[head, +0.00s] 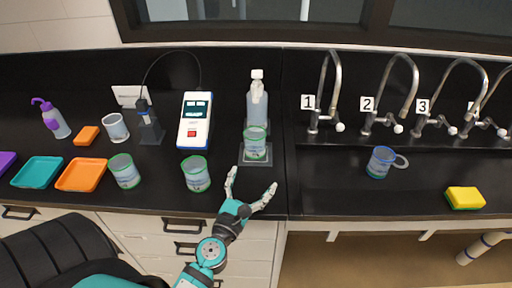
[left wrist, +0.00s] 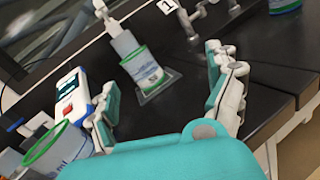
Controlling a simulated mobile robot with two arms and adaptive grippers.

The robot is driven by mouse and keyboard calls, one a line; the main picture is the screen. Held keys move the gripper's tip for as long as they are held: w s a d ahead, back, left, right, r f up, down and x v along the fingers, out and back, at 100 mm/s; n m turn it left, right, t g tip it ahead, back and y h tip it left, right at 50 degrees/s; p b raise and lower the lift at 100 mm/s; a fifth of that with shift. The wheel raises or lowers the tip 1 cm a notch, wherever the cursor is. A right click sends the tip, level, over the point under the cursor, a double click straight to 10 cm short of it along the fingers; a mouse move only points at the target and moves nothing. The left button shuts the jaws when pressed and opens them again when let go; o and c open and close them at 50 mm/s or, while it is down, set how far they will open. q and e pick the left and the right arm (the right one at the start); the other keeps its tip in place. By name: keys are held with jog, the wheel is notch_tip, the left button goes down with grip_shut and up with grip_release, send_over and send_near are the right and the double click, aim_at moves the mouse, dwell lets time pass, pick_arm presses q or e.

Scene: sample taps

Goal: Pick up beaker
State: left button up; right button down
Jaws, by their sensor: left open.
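A clear green-rimmed beaker (head: 255,146) stands upright on a small dark square plate (head: 243,158) in front of a clear bottle. It also shows in the left wrist view (left wrist: 143,68). Two more green-rimmed beakers stand to the left, one near the counter's front edge (head: 196,176) and one beside the orange tray (head: 125,173). A blue-rimmed beaker (head: 379,163) is at right under the taps. My left gripper (head: 252,181) is open and empty, its fingers spread just in front of the plate, apart from the beaker. My right gripper is not in view.
The bottle (head: 257,105) is close behind the plate. A white meter (head: 195,119) and probe stand (head: 150,125) are left of it. Teal (head: 37,172) and orange (head: 81,175) trays lie at left. Tall taps (head: 335,95) and a yellow sponge (head: 465,197) are at right.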

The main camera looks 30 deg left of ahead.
pick_arm(q)
jog(key=a+n+y, duration=0.1)
jog(key=n, duration=0.1)
jog(key=a+f+n+g+y, duration=0.1)
jog(key=a+n, duration=0.1)
jog(key=shift+s+a+f+y, duration=0.15)
jog(key=shift+s+a+y, duration=0.05)
jog(key=shift+a+y, duration=0.1)
jog(key=p, duration=0.3)
send_near(257, 134)
jog(key=shift+w+n, duration=0.3)
jog(key=shift+w, duration=0.15)
jog(key=shift+x, duration=3.2)
jog(key=shift+s, duration=0.15)
jog(key=shift+c, duration=1)
jog(key=c, duration=1.1)
